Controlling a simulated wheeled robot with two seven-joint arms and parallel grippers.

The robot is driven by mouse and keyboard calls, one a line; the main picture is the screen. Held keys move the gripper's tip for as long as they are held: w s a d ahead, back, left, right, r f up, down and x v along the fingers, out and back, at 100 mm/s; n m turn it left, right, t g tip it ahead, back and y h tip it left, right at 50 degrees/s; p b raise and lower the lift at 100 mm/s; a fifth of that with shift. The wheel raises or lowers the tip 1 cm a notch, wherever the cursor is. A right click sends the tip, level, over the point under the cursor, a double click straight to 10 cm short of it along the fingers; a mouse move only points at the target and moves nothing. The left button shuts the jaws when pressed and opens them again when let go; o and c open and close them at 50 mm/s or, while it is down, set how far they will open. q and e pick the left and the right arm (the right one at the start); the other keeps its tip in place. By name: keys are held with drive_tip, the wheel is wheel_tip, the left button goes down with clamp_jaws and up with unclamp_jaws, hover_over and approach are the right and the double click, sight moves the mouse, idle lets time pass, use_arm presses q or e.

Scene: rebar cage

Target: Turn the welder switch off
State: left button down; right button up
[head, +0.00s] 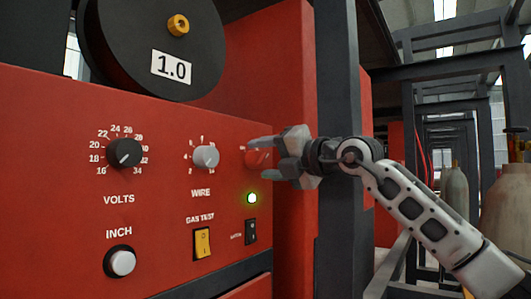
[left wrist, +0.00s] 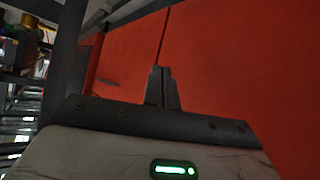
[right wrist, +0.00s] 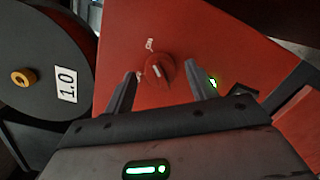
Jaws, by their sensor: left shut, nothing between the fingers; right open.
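The welder's red panel (head: 60,180) fills the left of the head view. Its red rotary switch (head: 258,158) is at the upper right, partly covered by my right gripper (head: 272,156). In the right wrist view the round red switch (right wrist: 158,72) has a pale pointer line and lies between the fingertips of my open right gripper (right wrist: 163,69). Contact cannot be made out. A small white label shows above it; its other markings are hard to read. A green lamp (head: 252,198) is lit below the switch. My left gripper (left wrist: 162,72) is shut and empty, in front of a red surface.
The panel also carries a volts knob (head: 124,153), a wire knob (head: 205,156), an inch button (head: 121,262), a yellow gas test rocker (head: 202,243) and a black rocker (head: 251,232). A wire spool (head: 145,50) sits above. A dark post (head: 340,230) stands right.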

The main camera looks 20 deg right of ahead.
drive_tip(key=shift+w+a, duration=0.1)
drive_tip(key=shift+w, duration=0.1)
drive_tip(key=c, duration=1)
